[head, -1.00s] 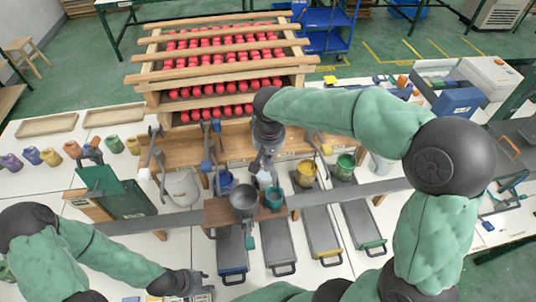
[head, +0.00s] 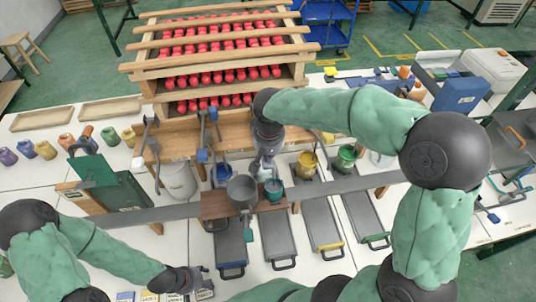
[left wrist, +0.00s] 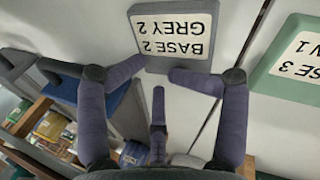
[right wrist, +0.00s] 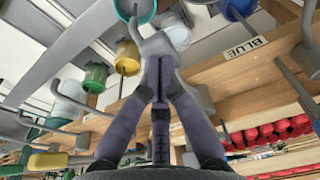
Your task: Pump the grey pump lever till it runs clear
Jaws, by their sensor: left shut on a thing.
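My right gripper (head: 264,163) reaches down over the bench between the blue pot (head: 223,175) and the yellow pot (head: 307,166). In the right wrist view its fingers (right wrist: 165,62) are together against a grey part (right wrist: 174,36); I cannot tell whether this is the pump lever or a pot. The grey pump's lever is mostly hidden by the arm. A dark grey cup (head: 241,190) and a teal cup (head: 273,190) stand on a wooden block just below. My left gripper (head: 200,283) is at the front edge; its fingers (left wrist: 158,70) curl in on a grey block labelled "BASE 2 GREY 2" (left wrist: 178,35).
Blue-knobbed levers (head: 202,155) and a light grey bucket (head: 178,182) stand left of my right gripper. Several trays with coloured handles (head: 322,222) lie in front. A wooden rack of red jars (head: 222,75) stands behind. A green block (left wrist: 290,62) lies beside the grey one.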

